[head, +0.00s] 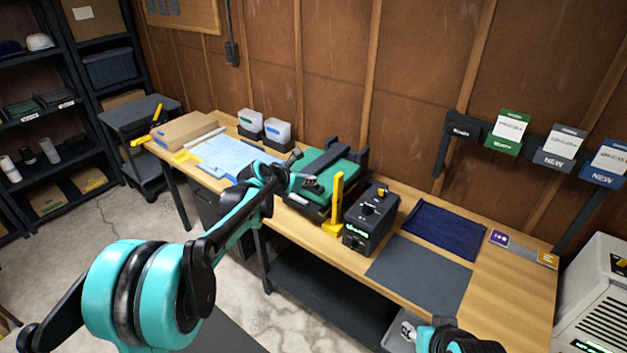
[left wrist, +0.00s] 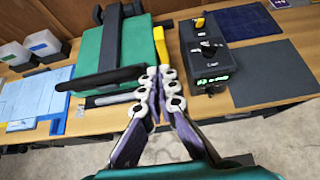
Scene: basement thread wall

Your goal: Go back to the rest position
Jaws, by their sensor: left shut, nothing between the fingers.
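My left arm comes in from the left in the head view, and its gripper (head: 312,184) is over the front edge of the workbench (head: 495,318), in front of the green-topped press (head: 338,170). In the left wrist view the fingers of my left gripper (left wrist: 160,78) are shut together with nothing between them. The press, with its dark handle bar, shows just beyond them (left wrist: 122,45). Part of my right arm shows at the bottom right of the head view. Its fingers are not visible there.
A black control box (head: 371,217) and a yellow upright (head: 337,205) stand right of the press. A dark blue folded cloth (head: 444,231) and a grey mat (head: 419,275) lie further right. Blue paper sheets (head: 232,158) lie left. A white machine (head: 598,300) stands at the right.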

